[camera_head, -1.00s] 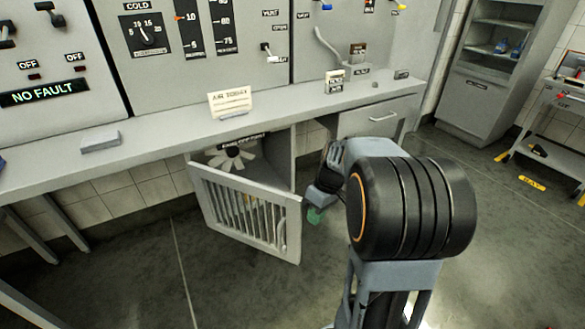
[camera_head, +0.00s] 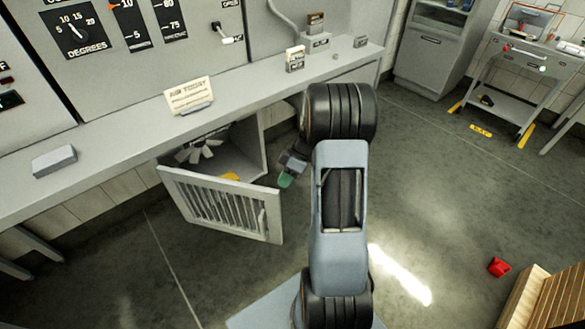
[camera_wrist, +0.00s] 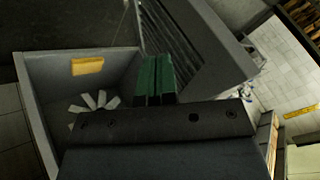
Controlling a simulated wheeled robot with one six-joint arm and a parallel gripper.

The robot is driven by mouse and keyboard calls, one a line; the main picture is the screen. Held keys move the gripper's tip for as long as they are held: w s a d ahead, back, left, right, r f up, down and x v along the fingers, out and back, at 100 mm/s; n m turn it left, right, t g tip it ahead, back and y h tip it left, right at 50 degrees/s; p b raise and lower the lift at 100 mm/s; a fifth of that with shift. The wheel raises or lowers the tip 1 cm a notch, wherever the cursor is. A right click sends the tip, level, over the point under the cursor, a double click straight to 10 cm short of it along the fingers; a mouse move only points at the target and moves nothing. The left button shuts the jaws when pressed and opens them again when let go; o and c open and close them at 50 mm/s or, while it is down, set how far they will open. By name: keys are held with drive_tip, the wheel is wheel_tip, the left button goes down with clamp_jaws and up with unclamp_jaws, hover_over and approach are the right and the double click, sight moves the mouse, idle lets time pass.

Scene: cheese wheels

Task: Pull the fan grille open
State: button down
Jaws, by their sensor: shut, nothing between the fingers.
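The grey slatted fan grille (camera_head: 222,207) stands swung open at an angle in front of its box under the counter, its free edge towards the right. The white fan (camera_head: 200,150) shows inside the box (camera_head: 262,147); the fan (camera_wrist: 95,101) and the grille (camera_wrist: 195,45) also show in the wrist view. My gripper (camera_head: 286,181) is right of the box opening, behind the grille's free edge in the head view. Its green fingers (camera_wrist: 157,75) are shut together and empty. In the wrist view they overlap the grille; I cannot tell whether they touch it.
A yellow item (camera_wrist: 88,66) lies inside the box. The counter (camera_head: 120,135) with a sign card (camera_head: 189,95) runs above. A cart (camera_head: 520,85) stands at the back right, a red object (camera_head: 499,267) lies on the floor, and a wooden crate (camera_head: 545,300) is at the lower right.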

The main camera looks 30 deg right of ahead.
drive_tip(key=shift+s+a+f, duration=0.2)
drive_tip(key=shift+s+a, duration=0.25)
drive_tip(key=shift+a, duration=0.2)
drive_tip(key=shift+s+a+f, duration=0.25)
drive_tip(key=shift+s+a, duration=0.25)
drive_tip(key=shift+a, duration=0.15)
drive_tip(key=shift+s+a+f, duration=0.2)
drive_tip(key=shift+s+a, duration=0.25)
drive_tip(key=shift+a, duration=0.2)
